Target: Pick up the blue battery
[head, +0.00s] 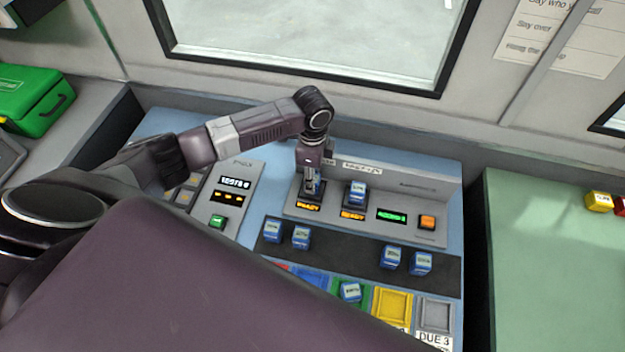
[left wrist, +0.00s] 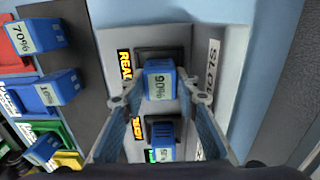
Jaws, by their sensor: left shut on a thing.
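My left gripper (head: 312,187) reaches down at the left slot of the grey charger panel (head: 290,207). In the left wrist view its two fingers (left wrist: 162,92) are shut on a blue battery (left wrist: 158,80) with a white label reading 90%. The battery is at the slot marked READY; I cannot tell whether it is still seated. A second blue battery (head: 356,193) stands in the slot to the right, and it also shows in the left wrist view (left wrist: 161,138). My right gripper is not in view.
More blue batteries stand on the dark strip (head: 345,250), two at left and two at right (head: 391,257). Another lies in the green tray (head: 349,291). Yellow (head: 391,305) and grey (head: 434,312) trays look empty. An orange button (head: 427,222) is right of the slots.

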